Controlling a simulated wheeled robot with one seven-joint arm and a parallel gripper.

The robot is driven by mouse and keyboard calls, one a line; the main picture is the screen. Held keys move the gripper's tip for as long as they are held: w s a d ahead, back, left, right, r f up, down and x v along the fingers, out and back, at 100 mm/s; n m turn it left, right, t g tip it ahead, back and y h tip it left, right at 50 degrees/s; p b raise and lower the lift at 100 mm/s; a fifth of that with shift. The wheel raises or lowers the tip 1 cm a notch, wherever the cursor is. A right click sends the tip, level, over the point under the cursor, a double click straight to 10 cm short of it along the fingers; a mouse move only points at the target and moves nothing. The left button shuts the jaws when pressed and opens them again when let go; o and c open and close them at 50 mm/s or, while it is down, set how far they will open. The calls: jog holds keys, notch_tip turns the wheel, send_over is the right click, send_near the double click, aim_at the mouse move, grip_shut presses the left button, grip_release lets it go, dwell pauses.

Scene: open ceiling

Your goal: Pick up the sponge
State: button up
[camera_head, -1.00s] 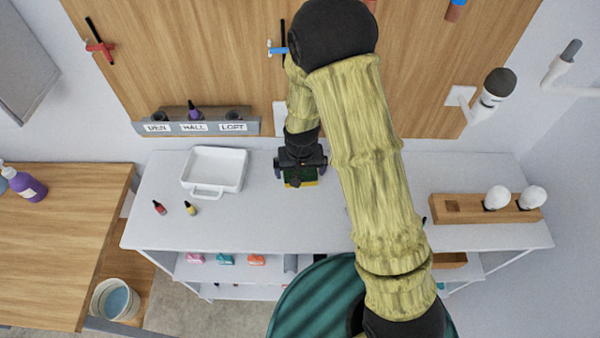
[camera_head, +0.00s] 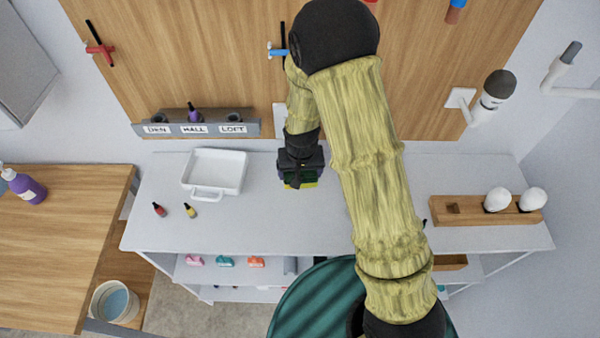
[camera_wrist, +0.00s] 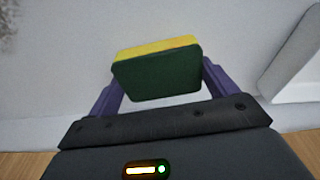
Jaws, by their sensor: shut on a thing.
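The sponge (camera_wrist: 157,75) is yellow with a dark green side. In the wrist view it sits between the two purple fingers of my gripper (camera_wrist: 158,82), which are shut on it. In the head view the sponge (camera_head: 301,183) shows just below my gripper (camera_head: 300,178), over the middle of the white shelf top. My arm hides part of the view to its right. I cannot tell whether the sponge touches the surface or hangs slightly above it.
A white tray (camera_head: 216,171) stands left of my gripper. Two small bottles, red (camera_head: 159,209) and yellow (camera_head: 190,210), stand in front of it. A wooden holder (camera_head: 470,214) with white bulbs is at the right. A labelled rack (camera_head: 215,128) is on the back panel.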

notch_tip(320, 180, up, 10)
jog(key=b, duration=0.1)
dwell(0.4)
jog(key=shift+f, duration=0.1)
jog(key=o, duration=0.4)
jog(key=c, duration=0.3)
